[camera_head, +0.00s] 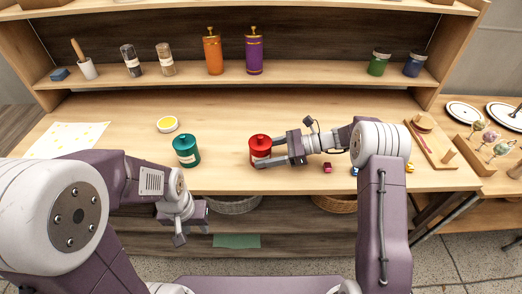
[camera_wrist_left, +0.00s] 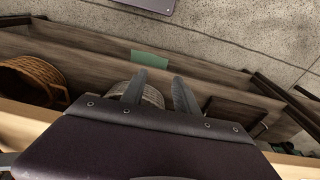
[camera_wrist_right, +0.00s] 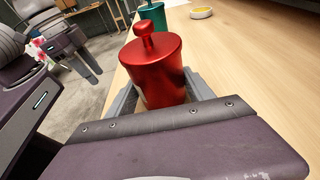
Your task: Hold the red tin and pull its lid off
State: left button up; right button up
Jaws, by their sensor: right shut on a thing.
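The red tin (camera_head: 259,151) stands upright on the wooden table, with its knobbed lid (camera_head: 260,141) on top. In the right wrist view the red tin (camera_wrist_right: 158,75) sits between my fingers, its lid knob (camera_wrist_right: 144,35) clear above them. My right gripper (camera_head: 275,155) is shut on the red tin from the right side. My left gripper (camera_head: 192,232) hangs empty in front of the table edge, below the tabletop. In the left wrist view its two fingers (camera_wrist_left: 157,88) stand apart, with nothing between them.
A teal tin (camera_head: 186,152) stands left of the red tin. A small yellow-filled bowl (camera_head: 167,125) lies behind it. Small coloured pieces (camera_head: 328,168) lie right of my right gripper. A shelf (camera_head: 320,78) with bottles and jars runs along the back. Baskets (camera_head: 234,206) sit below.

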pick_arm(q)
jog(key=shift+c, duration=0.2)
dwell(0.3)
jog(key=m+g+h, duration=0.1)
jog(key=m+h, duration=0.4)
jog(key=m, duration=1.3)
send_near(259, 136)
jog(key=s+a+r, duration=0.1)
jog(key=s+a, duration=0.1)
jog(key=s, duration=0.2)
jog(key=shift+h, duration=0.3)
jog(key=shift+w+d+f, duration=0.7)
jog(key=shift+d+f, duration=0.3)
jog(key=shift+f, duration=0.5)
jog(key=shift+w+d+f, duration=0.7)
jog(key=shift+d+f, duration=0.3)
jog(key=shift+f, duration=0.55)
jog(key=shift+w+d+f, duration=0.75)
jog(key=shift+d+f, duration=0.25)
jog(key=shift+f, duration=0.5)
